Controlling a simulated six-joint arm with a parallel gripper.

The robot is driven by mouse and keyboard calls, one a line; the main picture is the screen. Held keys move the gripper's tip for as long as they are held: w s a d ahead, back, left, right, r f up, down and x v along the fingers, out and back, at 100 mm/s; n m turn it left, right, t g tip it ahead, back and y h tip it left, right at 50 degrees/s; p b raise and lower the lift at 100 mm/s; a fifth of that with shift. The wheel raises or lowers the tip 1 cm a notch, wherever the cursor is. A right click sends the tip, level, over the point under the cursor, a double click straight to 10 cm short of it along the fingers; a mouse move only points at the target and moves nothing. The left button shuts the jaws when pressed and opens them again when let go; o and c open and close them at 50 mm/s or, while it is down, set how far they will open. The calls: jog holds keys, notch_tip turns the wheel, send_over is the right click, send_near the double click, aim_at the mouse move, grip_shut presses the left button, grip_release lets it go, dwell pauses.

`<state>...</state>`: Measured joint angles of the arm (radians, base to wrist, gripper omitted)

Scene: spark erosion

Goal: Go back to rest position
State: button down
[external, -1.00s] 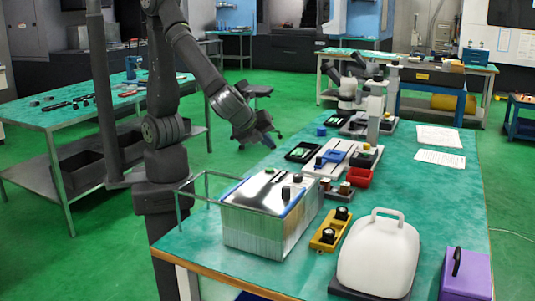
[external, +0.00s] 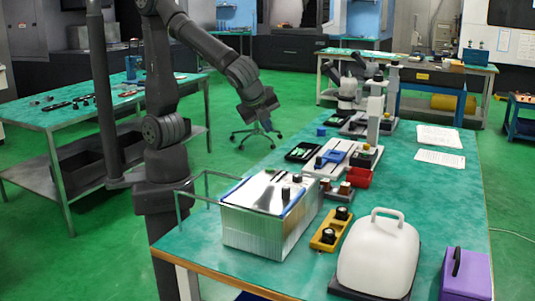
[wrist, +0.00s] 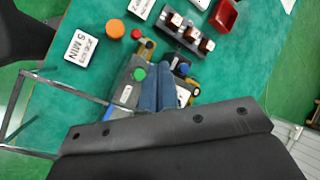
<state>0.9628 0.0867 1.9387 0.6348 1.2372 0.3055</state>
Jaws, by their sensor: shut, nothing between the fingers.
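My gripper (external: 268,126) hangs from my dark arm in the external view, raised over the far left side of the green workbench (external: 205,262). Its jaws are small and dark there. In the wrist view, my gripper (wrist: 166,104) shows as two blue finger-like parts lying close together, with no object seen held between them. The dark gripper body fills the lower part of that view and hides some of the bench. My arm bends at a raised elbow and reaches to the right and downward.
A silvery box (external: 262,232) with a wire frame (external: 205,173) stands near my base. A white case (external: 378,258) and purple box (external: 467,272) stand at right.

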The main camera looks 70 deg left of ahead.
jog(key=r+n+g+h, duration=0.1)
jog(key=r+n, duration=0.1)
jog(key=r+n+g+h, duration=0.1)
jog(key=n+g, duration=0.1)
jog(key=n, duration=0.1)
jog(key=d+r+n+g+h, duration=0.1)
jog(key=r+n+g+h, duration=0.1)
jog(key=n, duration=0.1)
jog(key=shift+w+r, duration=0.35)
dwell(1.0)
jog(key=c, duration=2.2)
grip_release()
